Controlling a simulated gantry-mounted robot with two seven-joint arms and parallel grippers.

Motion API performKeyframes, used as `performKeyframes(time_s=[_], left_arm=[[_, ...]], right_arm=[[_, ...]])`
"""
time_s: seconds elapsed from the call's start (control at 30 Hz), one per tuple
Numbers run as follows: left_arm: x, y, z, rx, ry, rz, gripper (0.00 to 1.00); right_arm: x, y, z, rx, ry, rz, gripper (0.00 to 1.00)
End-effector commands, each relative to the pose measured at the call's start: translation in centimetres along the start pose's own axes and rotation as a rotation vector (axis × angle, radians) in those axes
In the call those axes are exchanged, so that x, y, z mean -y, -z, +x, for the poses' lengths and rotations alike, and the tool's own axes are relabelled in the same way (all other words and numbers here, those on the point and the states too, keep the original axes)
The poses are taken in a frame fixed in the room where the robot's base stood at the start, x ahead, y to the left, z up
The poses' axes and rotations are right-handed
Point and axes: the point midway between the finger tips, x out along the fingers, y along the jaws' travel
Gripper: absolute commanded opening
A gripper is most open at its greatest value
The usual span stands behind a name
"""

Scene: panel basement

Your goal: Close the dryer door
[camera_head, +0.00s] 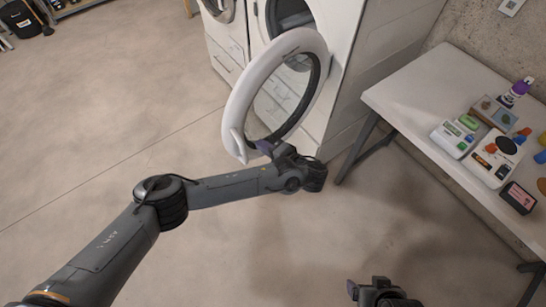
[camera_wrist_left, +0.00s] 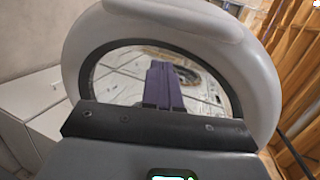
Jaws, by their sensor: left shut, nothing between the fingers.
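The dryer (camera_head: 375,40) is a white machine at the top middle of the head view, with a dark round opening (camera_head: 290,14). Its round door (camera_head: 240,105) has a pale grey rim and clear glass, and stands open, swung out from the front. My left gripper (camera_head: 264,148) is shut and empty at the door's lower edge; contact is unclear. In the left wrist view its purple fingers (camera_wrist_left: 165,85) are together before the glass, with the door rim (camera_wrist_left: 265,85) arching around them. My right gripper (camera_head: 366,290) is partly in view at the bottom; its jaw gap is unclear.
A white table (camera_head: 415,90) stands right of the dryer, with bottles, boxes and small coloured items on it. Another white machine (camera_head: 226,50) stands left of the dryer. The floor (camera_head: 90,110) to the left is clear.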

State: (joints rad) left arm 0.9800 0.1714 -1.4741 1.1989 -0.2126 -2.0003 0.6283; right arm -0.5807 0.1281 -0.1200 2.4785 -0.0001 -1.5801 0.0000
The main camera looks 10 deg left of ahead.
Motion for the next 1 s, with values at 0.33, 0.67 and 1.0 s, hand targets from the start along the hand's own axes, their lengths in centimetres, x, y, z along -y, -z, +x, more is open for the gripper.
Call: performKeyframes(time_s=[0.33,0.67,1.0], left_arm=[[1.1,0.0,3.3,0.001,0.000,0.001,0.00],[1.2,0.0,3.6,0.000,0.000,0.001,0.00],[1.2,0.5,4.2,-0.055,0.002,0.016,0.00]], right_arm=[[0.1,0.1,-0.2,-0.003,0.004,0.005,0.88],[0.3,0.1,-0.2,-0.003,0.009,0.011,0.88],[0.3,-0.1,0.6,-0.003,0.008,0.010,0.88]])
